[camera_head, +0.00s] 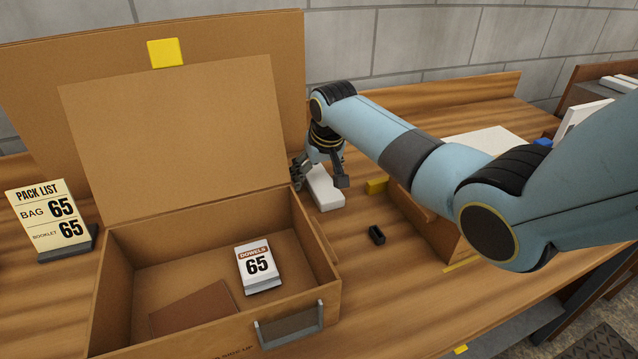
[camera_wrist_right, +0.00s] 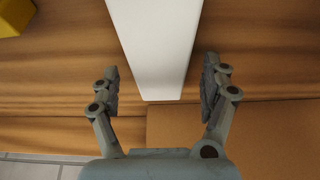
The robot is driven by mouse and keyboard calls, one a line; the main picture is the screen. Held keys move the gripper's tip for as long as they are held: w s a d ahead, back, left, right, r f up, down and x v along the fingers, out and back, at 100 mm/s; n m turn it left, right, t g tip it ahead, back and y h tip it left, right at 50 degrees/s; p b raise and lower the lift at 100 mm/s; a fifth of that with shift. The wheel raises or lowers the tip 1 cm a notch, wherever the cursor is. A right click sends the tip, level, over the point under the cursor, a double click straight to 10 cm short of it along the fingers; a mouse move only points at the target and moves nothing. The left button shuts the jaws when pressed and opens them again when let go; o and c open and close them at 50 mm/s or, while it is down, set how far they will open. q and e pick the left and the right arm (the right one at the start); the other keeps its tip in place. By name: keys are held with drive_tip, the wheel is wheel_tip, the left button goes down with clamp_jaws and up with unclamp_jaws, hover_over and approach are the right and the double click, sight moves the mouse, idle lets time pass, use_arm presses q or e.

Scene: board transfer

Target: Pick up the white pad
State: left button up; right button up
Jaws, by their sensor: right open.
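The white pad (camera_head: 325,188) lies on the wooden table, just right of the open cardboard box. My right gripper (camera_head: 320,180) is over it, pointing down, with its fingers apart. In the right wrist view the white pad (camera_wrist_right: 155,45) runs between the two open fingers of my right gripper (camera_wrist_right: 160,88), with a gap on each side. The near end of the pad reaches about level with the fingertips. I cannot tell how high the fingertips are above the table. My left gripper is not in view.
A pack list sign (camera_head: 48,213) stands left.

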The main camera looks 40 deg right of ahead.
drive_tip(key=c, duration=1.1)
drive_tip(key=shift+o, duration=0.2)
drive_tip(key=shift+r, duration=0.1)
